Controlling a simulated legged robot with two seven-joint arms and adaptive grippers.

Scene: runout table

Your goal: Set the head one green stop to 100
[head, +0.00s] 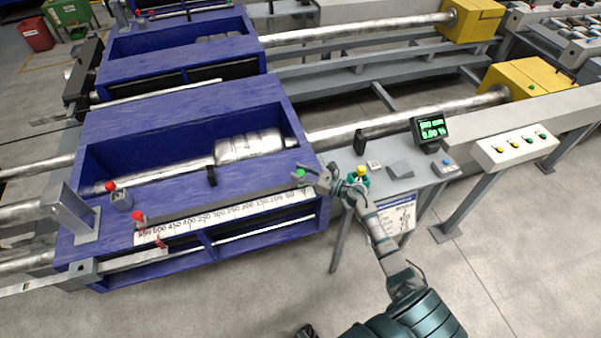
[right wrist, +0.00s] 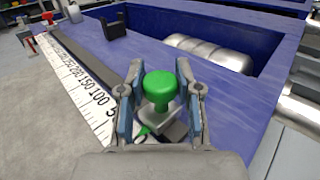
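The green stop (head: 301,173) has a round green knob and sits near the low-number right end of the white scale (head: 225,215) on the near blue table. In the right wrist view the knob (right wrist: 160,88) stands upright on a grey block, close to the 50 mark. My right gripper (head: 313,179) is at the stop. In the right wrist view its two fingers (right wrist: 163,100) are spread on either side of the knob, with small gaps showing. The scale numbers rise to the left, and 100 lies just left of the stop. My left gripper is not in view.
Red-knobbed parts (head: 138,216) stand at the high-number left end of the scale. A black bracket (head: 212,176) is on the table's edge by the trough with a metal cylinder (head: 250,146). A green-digit display (head: 432,128) and a button panel (head: 515,148) are to the right.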

